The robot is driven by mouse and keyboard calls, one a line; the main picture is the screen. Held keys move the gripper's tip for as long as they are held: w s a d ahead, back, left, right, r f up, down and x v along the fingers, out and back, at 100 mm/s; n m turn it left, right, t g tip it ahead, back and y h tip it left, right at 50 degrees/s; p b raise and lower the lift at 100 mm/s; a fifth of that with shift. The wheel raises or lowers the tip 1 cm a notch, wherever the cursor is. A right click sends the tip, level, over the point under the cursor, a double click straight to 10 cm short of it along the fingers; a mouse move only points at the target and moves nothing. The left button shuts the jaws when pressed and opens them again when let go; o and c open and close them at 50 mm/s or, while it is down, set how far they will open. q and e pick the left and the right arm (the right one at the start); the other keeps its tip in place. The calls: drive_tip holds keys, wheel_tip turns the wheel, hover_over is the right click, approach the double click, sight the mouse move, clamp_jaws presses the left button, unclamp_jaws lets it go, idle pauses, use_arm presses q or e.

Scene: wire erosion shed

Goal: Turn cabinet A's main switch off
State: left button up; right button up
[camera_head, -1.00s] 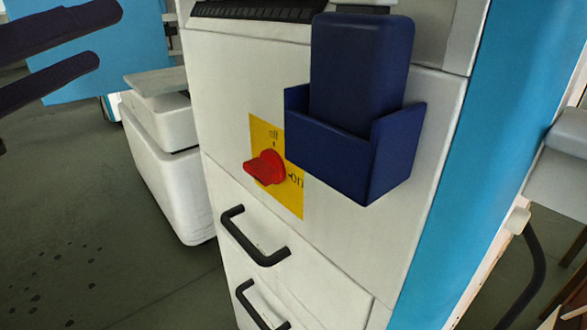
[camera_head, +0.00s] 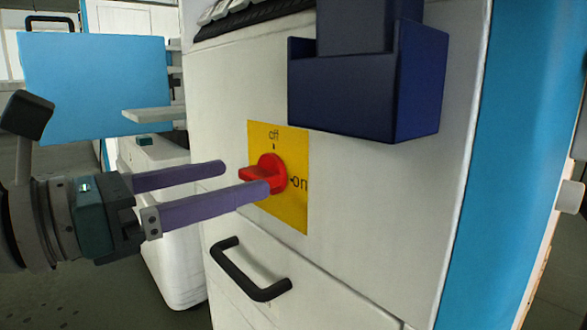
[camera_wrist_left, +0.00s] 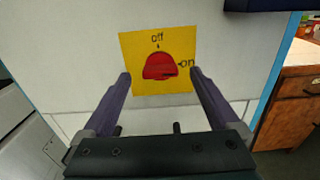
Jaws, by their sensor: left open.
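Cabinet A (camera_head: 350,215) is a white cabinet with a blue side. Its main switch (camera_head: 272,172) is a red rotary knob on a yellow plate (camera_head: 295,214) marked "off" above and "on" at the right. The knob's grip looks roughly level, in line with "on". My left gripper (camera_head: 245,178) comes in from the left, open, its purple fingers pointing at the switch. In the left wrist view the switch (camera_wrist_left: 158,68) appears between the fingertips of the left gripper (camera_wrist_left: 160,74), with a gap on each side. I cannot tell how deep the fingertips reach. My right gripper is not in view.
A dark blue holder box (camera_head: 365,92) is fixed to the cabinet just above right of the plate. A black handle (camera_head: 245,275) sticks out below the switch. A keyboard (camera_head: 250,14) is at the top. In the wrist view a wooden cabinet (camera_wrist_left: 290,92) stands at the right.

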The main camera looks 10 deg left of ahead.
sight(262, 176)
use_arm(q)
drive_tip(key=shift+x, duration=1.2)
drive_tip(key=c, duration=1.4)
